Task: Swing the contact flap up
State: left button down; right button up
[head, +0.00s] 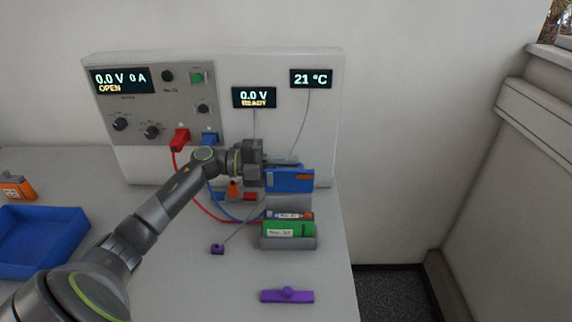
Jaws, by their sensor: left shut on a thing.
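The contact flap appears to be the blue plate with an orange end (289,182), standing raised behind the grey cell holder (288,243). My left gripper (282,162) reaches in from the left and is shut at the top edge of this plate. The gripper's fingers partly hide the plate's upper left. In the holder lies a green cell (288,229) with a white label, and a dark labelled strip shows just behind it. My right gripper is not in view.
The grey cycler panel (320,130) stands behind, its display reading 0.0 V, 0 A and OPEN. Red and blue leads run from the plugs (180,139) toward the holder. A purple bar (287,296) lies in front, a small purple block (217,249) left, and a blue tray (40,245) far left.

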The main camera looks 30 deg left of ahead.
pick_arm(q)
jog(key=shift+w+a+f+n, duration=0.15)
jog(key=shift+w+a+n, duration=0.2)
jog(key=shift+n, duration=0.55)
jog(key=shift+w, duration=0.1)
jog(key=c, duration=1.5)
grip_release()
